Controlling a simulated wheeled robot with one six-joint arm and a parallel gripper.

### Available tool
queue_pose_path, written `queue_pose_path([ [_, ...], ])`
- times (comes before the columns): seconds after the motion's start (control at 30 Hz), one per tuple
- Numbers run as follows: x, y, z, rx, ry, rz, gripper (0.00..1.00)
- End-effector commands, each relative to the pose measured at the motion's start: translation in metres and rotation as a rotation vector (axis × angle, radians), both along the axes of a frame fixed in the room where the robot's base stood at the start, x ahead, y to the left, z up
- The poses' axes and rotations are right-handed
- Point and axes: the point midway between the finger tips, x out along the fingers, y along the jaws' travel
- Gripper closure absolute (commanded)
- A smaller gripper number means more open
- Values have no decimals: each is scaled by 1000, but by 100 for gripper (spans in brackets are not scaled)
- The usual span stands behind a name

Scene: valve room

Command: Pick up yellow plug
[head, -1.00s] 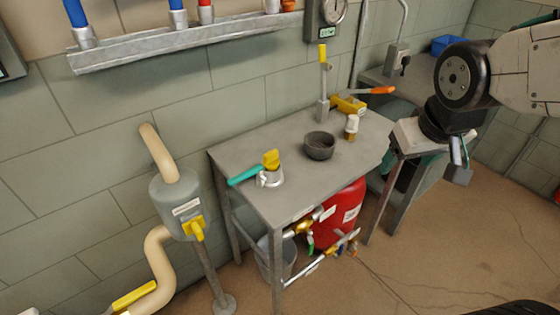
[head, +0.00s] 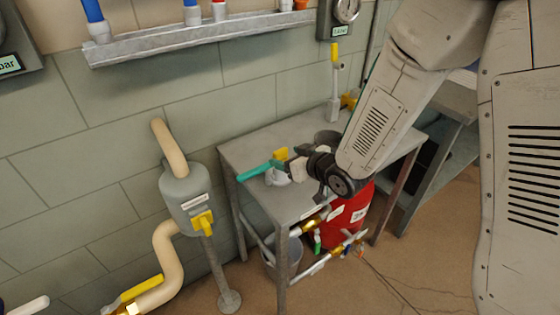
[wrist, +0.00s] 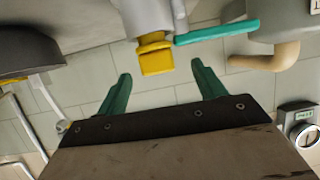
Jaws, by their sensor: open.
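The yellow plug (head: 281,153) sits upright on a pale grey fitting (head: 277,176) on the metal table's left part. A teal handle (head: 256,170) sticks out to the left of the fitting. In the wrist view the yellow plug (wrist: 156,56) shows upside down, at the upper middle. My gripper (wrist: 160,69) is open and empty, its two teal fingers pointing at the plug. The plug's end lies across the gap between the fingertips, with space on both sides; no contact shows. In the head view, my wrist hides the fingertips, just right of the plug.
The metal table (head: 240,148) stands against the tiled wall. A dark bowl (head: 326,139), partly hidden by my arm, and an upright yellow-handled lever (head: 334,95) are behind. A red tank (head: 349,212) stands below. A grey canister with a beige pipe (head: 186,195) is at the left.

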Motion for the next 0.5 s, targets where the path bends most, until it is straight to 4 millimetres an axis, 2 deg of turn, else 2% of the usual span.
queue_pose_path([
  [0.33,37,23,-17,-2,1,-1,31],
  [0.5,49,33,-23,-1,0,-2,31],
])
